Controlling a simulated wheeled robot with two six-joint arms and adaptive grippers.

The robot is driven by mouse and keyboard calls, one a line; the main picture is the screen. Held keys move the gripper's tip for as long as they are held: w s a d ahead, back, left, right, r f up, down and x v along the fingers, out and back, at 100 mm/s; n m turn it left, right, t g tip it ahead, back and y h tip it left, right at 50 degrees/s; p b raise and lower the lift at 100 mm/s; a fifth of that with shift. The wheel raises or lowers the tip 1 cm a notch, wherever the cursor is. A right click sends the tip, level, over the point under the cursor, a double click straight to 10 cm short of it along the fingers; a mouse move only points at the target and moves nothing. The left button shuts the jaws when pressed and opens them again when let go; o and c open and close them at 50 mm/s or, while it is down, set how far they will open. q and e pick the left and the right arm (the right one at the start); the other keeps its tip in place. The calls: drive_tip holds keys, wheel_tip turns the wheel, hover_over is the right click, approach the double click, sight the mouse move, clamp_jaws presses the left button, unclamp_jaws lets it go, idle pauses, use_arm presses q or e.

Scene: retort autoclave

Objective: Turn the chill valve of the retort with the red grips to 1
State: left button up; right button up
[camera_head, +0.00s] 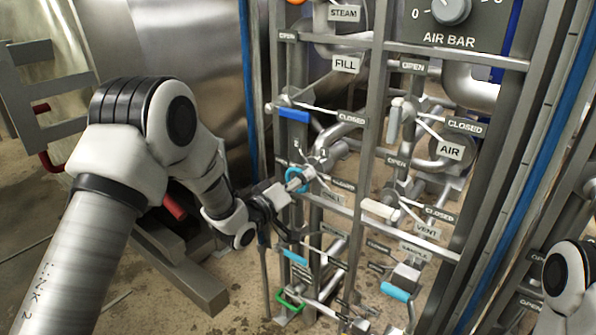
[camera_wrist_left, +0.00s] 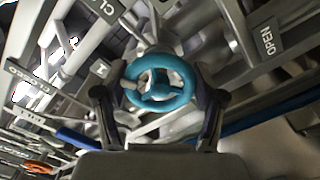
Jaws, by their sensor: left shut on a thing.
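The chill valve's light-blue round handwheel (camera_head: 294,179) sits on the pipe rack, beside a small label that seems to read CHILL (camera_head: 331,197). In the left wrist view the handwheel (camera_wrist_left: 160,70) faces me in the middle, with three spokes. My left gripper (camera_head: 287,190) is at the handwheel and partly hides it. Its two fingers (camera_wrist_left: 160,98) lie at the wheel's left and right sides, shut on it. Red grips (camera_head: 174,207) show behind my left arm. My right gripper is out of view.
Grey uprights (camera_head: 371,120) and crossbars frame the rack closely around the wheel. A blue lever (camera_head: 294,115) is above it; another light-blue handle (camera_head: 295,256) and a green handle (camera_head: 289,299) are below. The AIR BAR dial (camera_head: 451,10) is at the top right.

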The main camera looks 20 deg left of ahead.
use_arm(q)
drive_tip(key=n+p, duration=0.3)
drive_tip(key=n, duration=0.1)
drive_tip(key=shift+r, duration=0.25)
drive_tip(key=shift+f+n+p, duration=0.1)
drive_tip(key=shift+n+p, duration=0.4)
drive_tip(key=shift+n, duration=0.2)
drive_tip(key=o, duration=1.1)
drive_tip(key=shift+o, duration=0.2)
drive_tip(key=v, duration=1.2)
